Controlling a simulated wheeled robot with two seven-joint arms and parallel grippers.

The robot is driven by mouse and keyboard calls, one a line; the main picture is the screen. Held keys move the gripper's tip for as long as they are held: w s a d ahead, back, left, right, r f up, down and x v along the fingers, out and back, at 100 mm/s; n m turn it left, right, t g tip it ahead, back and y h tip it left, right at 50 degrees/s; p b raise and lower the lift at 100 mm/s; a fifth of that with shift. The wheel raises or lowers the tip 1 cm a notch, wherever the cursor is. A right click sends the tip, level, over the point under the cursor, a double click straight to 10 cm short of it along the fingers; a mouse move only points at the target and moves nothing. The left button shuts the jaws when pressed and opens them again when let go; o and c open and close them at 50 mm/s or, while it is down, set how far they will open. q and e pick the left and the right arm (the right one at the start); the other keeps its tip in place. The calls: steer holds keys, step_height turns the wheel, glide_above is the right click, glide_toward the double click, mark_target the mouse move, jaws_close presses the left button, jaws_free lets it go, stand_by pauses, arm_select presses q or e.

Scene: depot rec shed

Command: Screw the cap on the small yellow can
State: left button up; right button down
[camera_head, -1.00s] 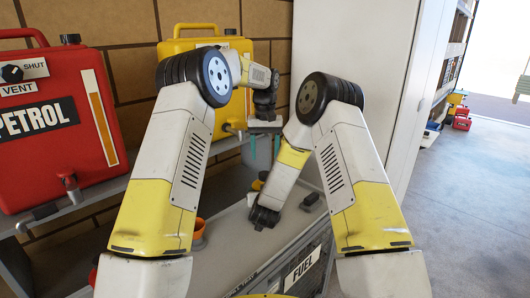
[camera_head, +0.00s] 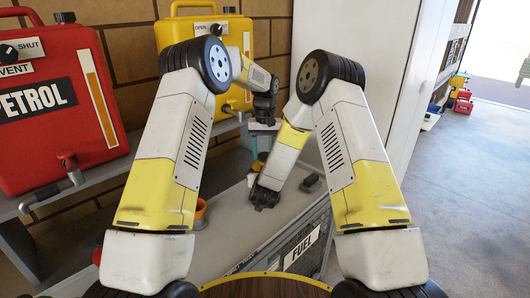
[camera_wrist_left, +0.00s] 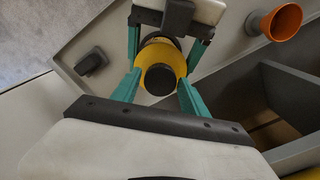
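The small yellow can (camera_wrist_left: 165,55) shows from above in the left wrist view, with a round black cap (camera_wrist_left: 160,79) over its top. My left gripper (camera_wrist_left: 160,77) has its teal fingers on either side of the cap, with a strip of yellow showing between cap and fingertips. It looks open. In the head view my left gripper (camera_head: 263,143) points down above the bench. My right gripper (camera_wrist_left: 165,50) comes from the opposite side with its fingers against the can's sides. In the head view the can is mostly hidden, and I cannot tell how far the cap is seated.
An orange funnel or cup (camera_wrist_left: 282,21) stands on the grey bench (camera_head: 235,225), with an open compartment (camera_wrist_left: 280,100) beside it. A small dark block (camera_wrist_left: 91,61) lies on the other side. A red petrol can (camera_head: 55,110) and large yellow can (camera_head: 235,40) stand on the shelf behind.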

arm_select(q)
jaws_close()
steer(key=shift+m, duration=0.9)
steer(key=shift+o, duration=2.4)
jaws_free()
step_height(320, 180, up, 12)
